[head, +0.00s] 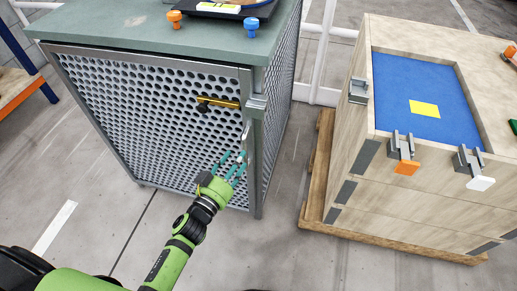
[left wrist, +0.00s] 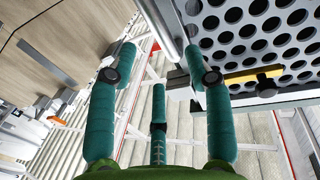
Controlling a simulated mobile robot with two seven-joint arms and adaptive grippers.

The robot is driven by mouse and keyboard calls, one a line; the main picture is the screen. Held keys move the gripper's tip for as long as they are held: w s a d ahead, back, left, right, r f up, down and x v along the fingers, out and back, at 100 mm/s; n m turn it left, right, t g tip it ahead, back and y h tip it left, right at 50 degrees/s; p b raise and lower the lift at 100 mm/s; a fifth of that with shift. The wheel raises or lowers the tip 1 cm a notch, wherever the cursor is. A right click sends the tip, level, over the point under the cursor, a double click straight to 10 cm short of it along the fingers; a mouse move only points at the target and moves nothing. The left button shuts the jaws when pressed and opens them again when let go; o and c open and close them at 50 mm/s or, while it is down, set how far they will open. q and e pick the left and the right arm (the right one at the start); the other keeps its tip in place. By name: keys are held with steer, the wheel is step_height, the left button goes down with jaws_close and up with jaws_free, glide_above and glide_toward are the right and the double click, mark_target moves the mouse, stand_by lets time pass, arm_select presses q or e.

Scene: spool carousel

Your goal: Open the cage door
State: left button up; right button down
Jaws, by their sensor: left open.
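The cage has a perforated metal door (head: 150,95) in a grey frame, and the door looks closed. A silvery upright handle (head: 246,138) sits at the door's right edge. It also shows in the left wrist view as a grey bar (left wrist: 163,24). A yellow bolt with a black knob (head: 222,102) lies across the door left of the handle. It also shows in the left wrist view (left wrist: 252,76). My left gripper (head: 234,160) is open, with its teal fingers just below the handle. In the left wrist view the bar's end lies between the fingertips (left wrist: 158,58). My right gripper is not visible.
A green top (head: 130,28) covers the cage, with orange and blue knobs at its front edge. A wooden crate (head: 400,195) with a blue recessed top stands on a pallet at right. Grey floor (head: 285,240) is clear before the cage and between the two.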

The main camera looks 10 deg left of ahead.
mark_target(244, 147)
arm_select(q)
steer(key=x, duration=0.5)
steer(key=shift+w, duration=0.75)
steer(key=shift+c, duration=1.2)
steer(key=c, duration=0.7)
jaws_close()
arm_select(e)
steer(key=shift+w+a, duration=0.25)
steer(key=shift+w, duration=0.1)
